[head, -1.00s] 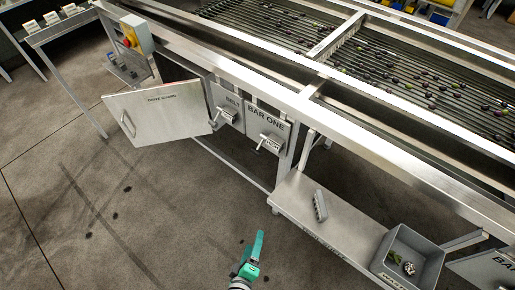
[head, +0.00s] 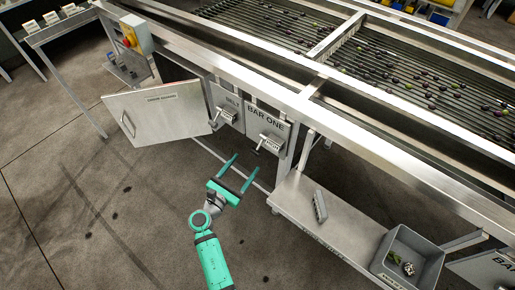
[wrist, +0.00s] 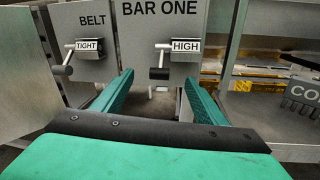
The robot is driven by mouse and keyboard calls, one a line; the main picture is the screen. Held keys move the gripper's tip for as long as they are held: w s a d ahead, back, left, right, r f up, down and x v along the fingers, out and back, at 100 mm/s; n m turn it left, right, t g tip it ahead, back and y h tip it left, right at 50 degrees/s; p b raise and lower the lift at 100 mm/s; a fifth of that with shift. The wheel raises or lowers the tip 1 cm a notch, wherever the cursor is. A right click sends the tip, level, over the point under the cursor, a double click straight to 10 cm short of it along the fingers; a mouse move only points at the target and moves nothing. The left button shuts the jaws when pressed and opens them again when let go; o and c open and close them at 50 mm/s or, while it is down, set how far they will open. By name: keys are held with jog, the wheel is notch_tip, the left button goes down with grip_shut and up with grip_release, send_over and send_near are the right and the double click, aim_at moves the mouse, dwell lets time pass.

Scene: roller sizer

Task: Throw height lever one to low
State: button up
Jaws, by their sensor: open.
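The BAR ONE panel (head: 277,125) carries a lever (head: 265,142) with a plate reading HIGH. In the wrist view this lever (wrist: 159,72) sits above and between my fingertips, farther off, with its dark grip end at the lower left of the HIGH plate (wrist: 185,46). I see no plate reading LOW. My gripper (head: 242,168) is open and empty, its two green fingers pointing at the panel from just in front and below. In the wrist view my gripper (wrist: 157,95) does not touch the lever.
The BELT lever (head: 223,117), marked TIGHT, is just left. An open cover door (head: 160,112) stands farther left. The floor in front is clear.

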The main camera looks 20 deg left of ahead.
aim_at(256, 152)
jog(key=x, duration=0.9)
jog(key=shift+d, duration=0.25)
jog(key=shift+w, duration=0.55)
